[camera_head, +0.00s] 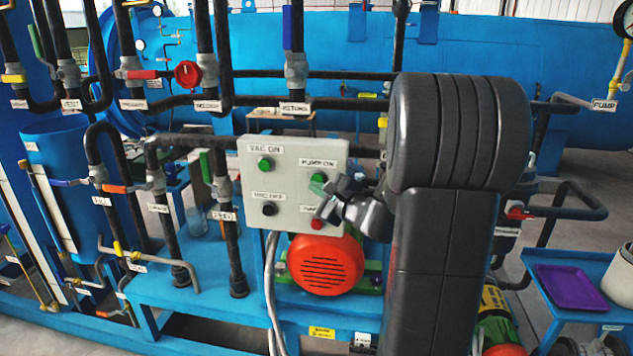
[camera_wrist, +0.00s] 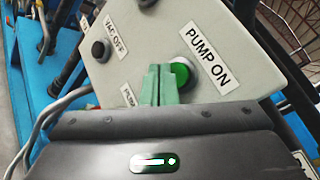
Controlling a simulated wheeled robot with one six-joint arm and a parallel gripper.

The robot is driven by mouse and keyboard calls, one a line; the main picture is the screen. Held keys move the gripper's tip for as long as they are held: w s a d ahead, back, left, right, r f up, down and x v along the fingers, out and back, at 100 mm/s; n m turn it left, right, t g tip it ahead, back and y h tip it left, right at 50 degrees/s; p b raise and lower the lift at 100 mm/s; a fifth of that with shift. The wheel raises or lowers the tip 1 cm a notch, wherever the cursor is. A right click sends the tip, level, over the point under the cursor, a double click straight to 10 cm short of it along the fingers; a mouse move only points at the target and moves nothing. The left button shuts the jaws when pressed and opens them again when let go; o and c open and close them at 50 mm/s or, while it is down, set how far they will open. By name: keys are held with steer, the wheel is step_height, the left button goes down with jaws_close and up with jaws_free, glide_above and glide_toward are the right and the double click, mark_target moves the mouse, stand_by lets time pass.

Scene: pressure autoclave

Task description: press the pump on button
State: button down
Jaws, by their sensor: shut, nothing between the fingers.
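The green pump on button (camera_head: 317,178) sits at the upper right of the light grey control panel (camera_head: 285,165), under the label PUMP ON. In the wrist view the button (camera_wrist: 181,72) is a green disc in a dark ring, next to its label (camera_wrist: 207,73). My gripper (camera_head: 320,198) is at the panel's right side, just in front of the button. Its green fingers (camera_wrist: 160,84) are shut and empty. In the wrist view the fingertips overlap the button's left edge; I cannot tell whether they touch it.
The panel also bears a green vac on button (camera_head: 264,163), a black vac off button (camera_head: 269,209) and a red button (camera_head: 316,223) close below my gripper. Pipes with valves (camera_head: 188,74) stand at the left. A red-orange motor (camera_head: 325,264) is below the panel.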

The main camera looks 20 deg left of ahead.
steer(key=shift+w, duration=0.15)
stand_by(0.5)
steer(key=shift+w+a, duration=0.15)
steer(key=shift+w, duration=0.1)
